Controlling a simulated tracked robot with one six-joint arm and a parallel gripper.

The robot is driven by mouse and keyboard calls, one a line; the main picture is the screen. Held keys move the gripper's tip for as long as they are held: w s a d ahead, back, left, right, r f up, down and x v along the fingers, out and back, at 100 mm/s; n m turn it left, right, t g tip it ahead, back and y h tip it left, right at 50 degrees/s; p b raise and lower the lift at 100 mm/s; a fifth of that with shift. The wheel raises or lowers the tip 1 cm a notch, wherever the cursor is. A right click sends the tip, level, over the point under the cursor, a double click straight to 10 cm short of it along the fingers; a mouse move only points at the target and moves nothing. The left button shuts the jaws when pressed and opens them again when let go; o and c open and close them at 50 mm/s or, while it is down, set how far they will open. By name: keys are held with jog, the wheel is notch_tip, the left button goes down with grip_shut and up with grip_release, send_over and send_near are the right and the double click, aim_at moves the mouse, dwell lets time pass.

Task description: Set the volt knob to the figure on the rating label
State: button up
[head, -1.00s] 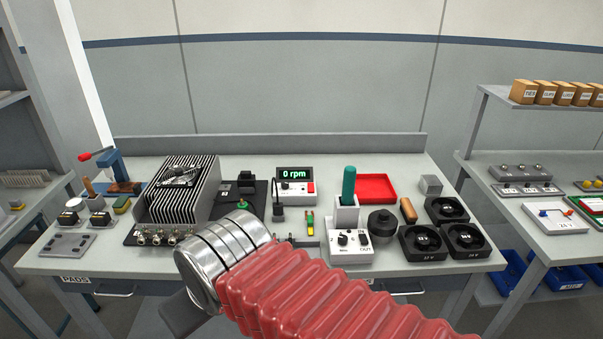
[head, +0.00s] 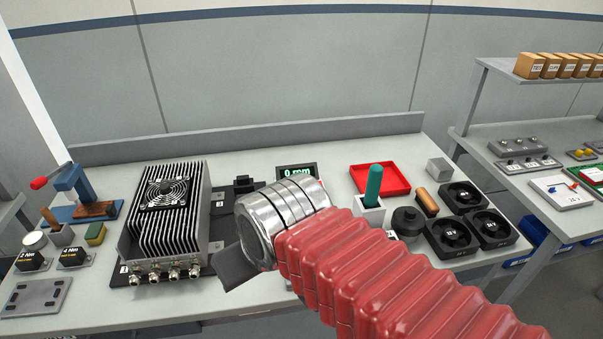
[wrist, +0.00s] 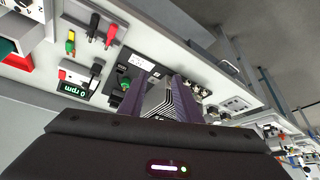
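The volt knob cannot be made out for certain. A pale box with dark knobs shows partly at the top left corner of the wrist view (wrist: 32,12); my arm covers most of it in the head view. No rating label figure is readable; small white marks sit on the dark fans (head: 452,232), too small to read.
A display reading 0 rpm (head: 297,171) stands at the back, partly behind my arm. A red tray (head: 380,179), a green-handled tool in a holder (head: 373,185) and a dark round part (head: 407,221) are to the right. Connectors (head: 165,272) line the finned unit's front.

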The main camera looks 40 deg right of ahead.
jog(key=shift+w+d, duration=0.1)
jog(key=shift+w, duration=0.35)
jog(key=w+d+r+n+g, duration=0.25)
jog(key=w+d, duration=0.35)
jog(key=w, duration=0.3)
jog(key=w+d+r+n+g, duration=0.1)
jog(key=w+d+r+n, duration=0.25)
jog(key=w+d, duration=0.4)
jog(key=w+d+f+n+g, duration=0.2)
jog(key=w+d+f+n, duration=0.3)
jog(key=w+d, duration=0.8)
notch_tip(320, 180, down, 2)
jog(key=shift+w+d+f, duration=0.15)
jog(key=shift+d+f, duration=0.05)
jog(key=shift+d, duration=1.05)
